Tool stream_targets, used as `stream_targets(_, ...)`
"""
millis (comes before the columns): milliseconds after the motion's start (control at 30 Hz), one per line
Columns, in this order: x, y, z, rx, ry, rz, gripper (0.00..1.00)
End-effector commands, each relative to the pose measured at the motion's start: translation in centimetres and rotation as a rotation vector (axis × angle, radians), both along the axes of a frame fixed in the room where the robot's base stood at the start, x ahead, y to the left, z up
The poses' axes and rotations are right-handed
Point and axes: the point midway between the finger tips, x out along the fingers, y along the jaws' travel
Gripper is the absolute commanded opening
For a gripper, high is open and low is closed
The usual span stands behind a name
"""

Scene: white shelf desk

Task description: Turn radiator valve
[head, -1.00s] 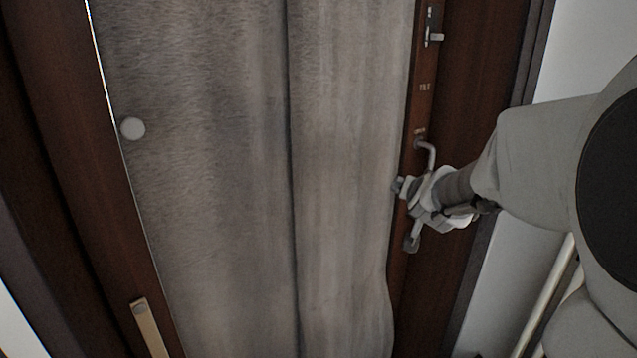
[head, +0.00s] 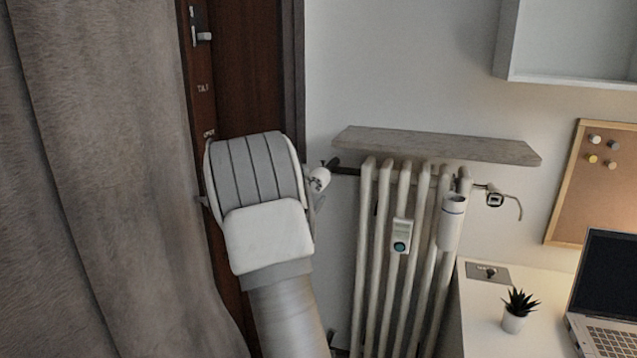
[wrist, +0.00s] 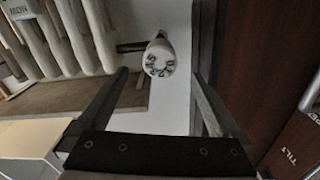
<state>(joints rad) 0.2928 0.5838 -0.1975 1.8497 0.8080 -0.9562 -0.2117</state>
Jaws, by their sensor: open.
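The radiator valve (head: 319,179) is a white round knob at the upper left end of the radiator (head: 385,245) in the head view. In the wrist view the valve (wrist: 159,58) faces the camera with dark markings on its end. My gripper (wrist: 160,74) is open, one finger to each side of the valve in the picture. The knob appears beyond the fingertips, and I see no contact. In the head view my arm's wrist stands just left of the valve and hides most of the gripper.
A shelf board (head: 440,145) sits above the radiator. A dark wooden door frame (head: 245,80) and a grey curtain (head: 100,200) are at the left. A desk (head: 478,325) with a potted plant (head: 516,310) and a laptop (head: 605,295) is at the lower right.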

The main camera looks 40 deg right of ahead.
Motion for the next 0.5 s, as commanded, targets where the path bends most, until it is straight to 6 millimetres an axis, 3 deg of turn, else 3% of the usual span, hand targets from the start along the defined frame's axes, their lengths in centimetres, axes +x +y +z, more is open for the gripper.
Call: stream_targets(500,4.2,-8.3,0.0,-0.001,0.000,0.000,1.00)
